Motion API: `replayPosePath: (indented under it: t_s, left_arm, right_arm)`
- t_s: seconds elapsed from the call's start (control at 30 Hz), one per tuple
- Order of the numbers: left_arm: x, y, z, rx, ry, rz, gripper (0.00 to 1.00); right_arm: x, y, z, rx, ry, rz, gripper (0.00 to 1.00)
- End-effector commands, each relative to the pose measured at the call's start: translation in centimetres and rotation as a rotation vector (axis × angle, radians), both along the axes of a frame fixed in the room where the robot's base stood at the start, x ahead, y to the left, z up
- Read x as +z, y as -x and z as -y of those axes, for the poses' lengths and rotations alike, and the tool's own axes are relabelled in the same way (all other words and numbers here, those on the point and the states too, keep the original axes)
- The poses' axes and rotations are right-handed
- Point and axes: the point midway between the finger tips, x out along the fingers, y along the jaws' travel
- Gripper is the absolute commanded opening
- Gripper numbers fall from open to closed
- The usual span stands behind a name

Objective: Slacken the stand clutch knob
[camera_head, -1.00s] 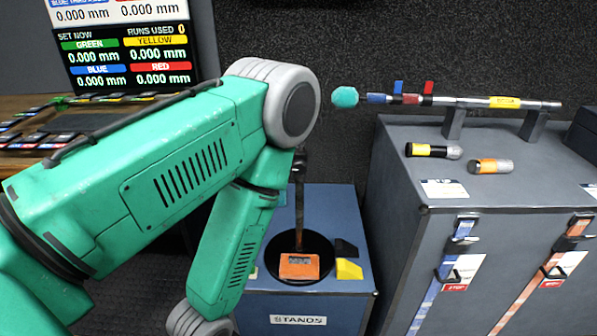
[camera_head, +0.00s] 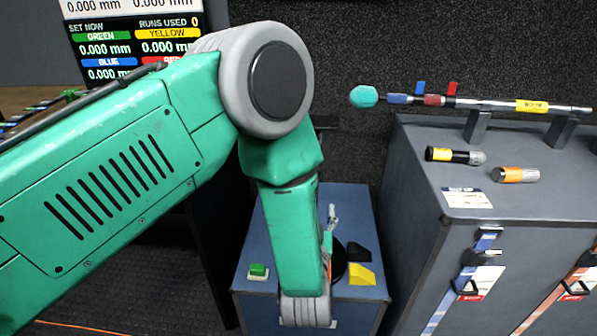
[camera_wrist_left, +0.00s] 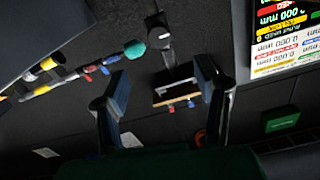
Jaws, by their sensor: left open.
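The stand on the blue case is mostly hidden behind my left arm in the head view; only an edge of its black round base (camera_head: 340,262) shows. In the left wrist view a dark upright with a grey-and-black fitting (camera_wrist_left: 158,30) stands ahead of the fingers; I cannot tell for sure that this is the clutch knob. My left gripper (camera_wrist_left: 162,85) is open, its two fingers wide apart and with nothing held. A dark bracket with a pale bar (camera_wrist_left: 175,88) shows between the fingers, and I cannot tell how far beyond them it is. My right gripper is not in view.
A grey cabinet (camera_head: 420,200) at right holds a boom pole (camera_head: 495,105) on rests and two handheld microphones. A screen (camera_head: 130,40) stands at back left.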

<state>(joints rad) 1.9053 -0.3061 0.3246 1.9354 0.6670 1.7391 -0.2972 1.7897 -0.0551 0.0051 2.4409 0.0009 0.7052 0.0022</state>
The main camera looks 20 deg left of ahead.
Motion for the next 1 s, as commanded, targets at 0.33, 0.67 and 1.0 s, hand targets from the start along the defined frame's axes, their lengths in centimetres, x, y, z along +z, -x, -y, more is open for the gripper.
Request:
replayPosePath:
  t_s: [0.33,0.67,1.0]
  left_arm:
    - [-0.2,-6.5,-2.2,0.002,0.004,0.000,0.56]
    - [-0.2,-11.6,-3.5,-0.002,0.002,-0.003,0.56]
    - [-0.1,-12.6,-3.8,-0.002,0.002,-0.005,0.56]
  right_arm:
    - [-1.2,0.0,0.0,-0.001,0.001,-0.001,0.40]
    - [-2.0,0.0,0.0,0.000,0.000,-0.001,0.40]
    - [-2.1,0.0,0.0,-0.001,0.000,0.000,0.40]
